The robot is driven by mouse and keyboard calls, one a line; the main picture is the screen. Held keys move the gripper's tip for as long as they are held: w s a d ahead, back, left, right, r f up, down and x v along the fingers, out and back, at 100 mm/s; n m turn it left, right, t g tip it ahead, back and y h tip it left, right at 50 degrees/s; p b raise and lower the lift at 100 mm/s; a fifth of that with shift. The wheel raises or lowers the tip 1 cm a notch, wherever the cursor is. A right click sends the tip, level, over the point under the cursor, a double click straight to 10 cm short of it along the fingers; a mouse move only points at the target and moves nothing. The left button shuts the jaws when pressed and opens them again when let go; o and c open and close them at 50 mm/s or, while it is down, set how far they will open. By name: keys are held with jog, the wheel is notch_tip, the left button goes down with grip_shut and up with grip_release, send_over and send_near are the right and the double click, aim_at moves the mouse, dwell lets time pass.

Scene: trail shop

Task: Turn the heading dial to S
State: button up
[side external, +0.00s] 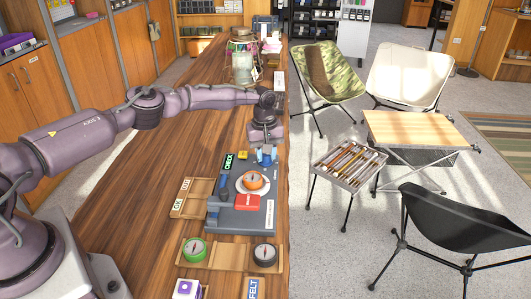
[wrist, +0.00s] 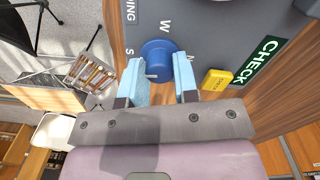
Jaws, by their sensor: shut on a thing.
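The heading dial (wrist: 156,52) is a round blue knob on a dark grey panel (wrist: 210,30). In the wrist view, W is printed above it, S to its left and what looks like N to its right. My gripper (wrist: 158,73) has its light-blue fingers on either side of the knob, shut on it. The fingers hide part of the knob, and I cannot tell clearly which letter it points to. In the side view my gripper (side external: 265,152) reaches down at the panel's far end, and the dial is mostly hidden there.
A yellow button (wrist: 217,79) and a green CHECK label (wrist: 258,62) are beside the dial. A wooden tray (side external: 229,257) holds green and black compasses. The table's left side is clear.

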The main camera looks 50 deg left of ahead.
jog(key=shift+m, duration=0.7)
jog(key=o, duration=0.9)
jog(key=shift+o, duration=0.2)
notch_tip(320, 180, up, 13)
jog(key=shift+s+a, duration=0.1)
